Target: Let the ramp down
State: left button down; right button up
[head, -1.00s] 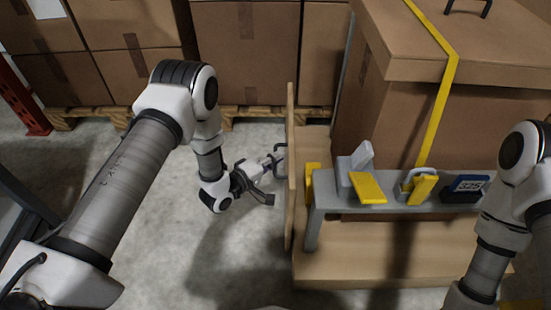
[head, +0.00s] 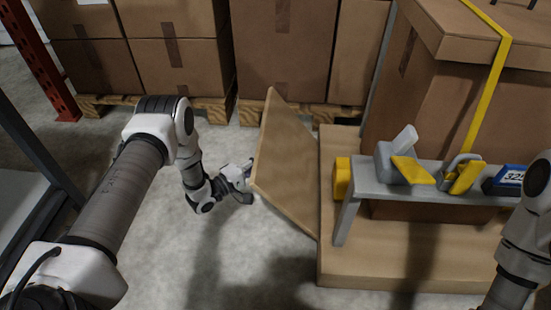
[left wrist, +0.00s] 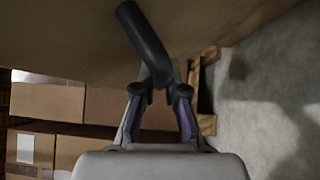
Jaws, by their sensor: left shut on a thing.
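The ramp (head: 287,165) is a flat wooden board along the left edge of the wooden platform (head: 400,268). It leans outward to the left, partway between upright and flat, with its low edge at the platform. My left gripper (head: 247,182) is at the ramp's outer face, near its upper edge. In the left wrist view, the ramp (left wrist: 70,30) fills the top and my left gripper (left wrist: 160,95) is shut on its dark bar handle (left wrist: 143,40). In the head view the ramp hides the handle. My right gripper is out of view.
A large strapped carton (head: 450,105) stands on the platform. A grey bench (head: 365,190) in front holds a scraper-like yellow and grey tool, a yellow padlock-like item (head: 462,175) and a blue labelled box. Stacked cartons (head: 285,50) stand behind. The concrete floor (head: 250,260) left of the platform is bare.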

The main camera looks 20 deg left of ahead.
pick_arm(q)
jog(key=s+a+f+b, duration=0.1)
jog(key=a+f+b, duration=0.1)
jog(key=f, duration=0.3)
jog(key=shift+a, duration=0.75)
jog(key=c, duration=1.2)
grip_release()
jog(key=shift+r, duration=0.1)
